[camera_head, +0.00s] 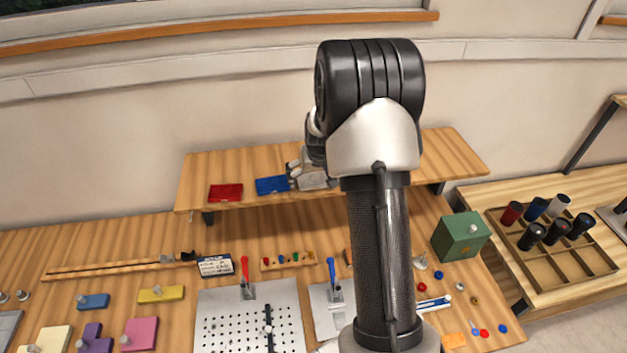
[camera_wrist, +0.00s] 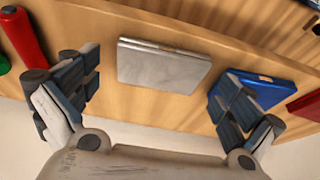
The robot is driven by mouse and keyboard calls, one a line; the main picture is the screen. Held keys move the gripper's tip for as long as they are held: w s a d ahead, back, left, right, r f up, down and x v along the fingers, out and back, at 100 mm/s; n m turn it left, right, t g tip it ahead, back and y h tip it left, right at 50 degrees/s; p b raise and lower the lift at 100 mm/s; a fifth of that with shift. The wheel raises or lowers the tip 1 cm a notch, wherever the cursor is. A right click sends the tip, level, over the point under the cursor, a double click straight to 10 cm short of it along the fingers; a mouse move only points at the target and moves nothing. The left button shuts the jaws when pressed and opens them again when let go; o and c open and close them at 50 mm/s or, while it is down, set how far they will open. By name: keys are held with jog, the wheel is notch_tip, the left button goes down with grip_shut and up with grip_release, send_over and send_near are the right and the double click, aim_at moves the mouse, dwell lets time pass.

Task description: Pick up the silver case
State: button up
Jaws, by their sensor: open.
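The silver case (camera_wrist: 163,67) is a flat, rectangular box lying on the wooden shelf in the wrist view. A small tan latch or handle shows on its edge nearer the top of the picture. My gripper (camera_wrist: 155,84) is open, with one finger pad toward each side of the case and nothing held between them. The right finger overlaps the blue case in the picture. In the head view the silver case (camera_head: 313,181) is partly hidden by my arm, and my gripper shows only in part there.
On the raised shelf (camera_head: 255,157), a blue case (camera_head: 271,185) and a red case (camera_head: 226,193) lie left of the silver one. A red cylinder (camera_wrist: 24,36) stands on its other side. The workbench below holds a perforated plate (camera_head: 220,315) and a green box (camera_head: 461,237).

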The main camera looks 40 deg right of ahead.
jog(key=c, duration=1.1)
